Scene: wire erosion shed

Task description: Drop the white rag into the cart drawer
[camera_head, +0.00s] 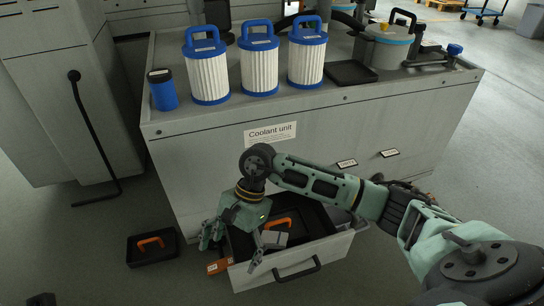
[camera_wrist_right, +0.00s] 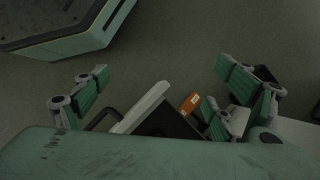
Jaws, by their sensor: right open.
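The open drawer (camera_head: 330,248) juts from the front of the coolant unit, low down. Its front edge (camera_wrist_right: 146,106) also shows in the right wrist view. My right gripper (camera_head: 235,248) points down at the drawer's left end, fingers spread wide. I cannot make out the white rag for certain. A small pale grey shape (camera_head: 273,239) shows beside the right-hand finger, and I cannot tell whether it is cloth or part of the gripper. My left gripper is out of view.
An orange box (camera_head: 218,266) is low by the drawer's left side. A black tray (camera_head: 140,257) with an orange handle lies on the floor to the left. Several blue-capped filters (camera_head: 260,72) and a grey pot (camera_head: 385,50) stand on the coolant unit (camera_head: 205,150). Floor in front is clear.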

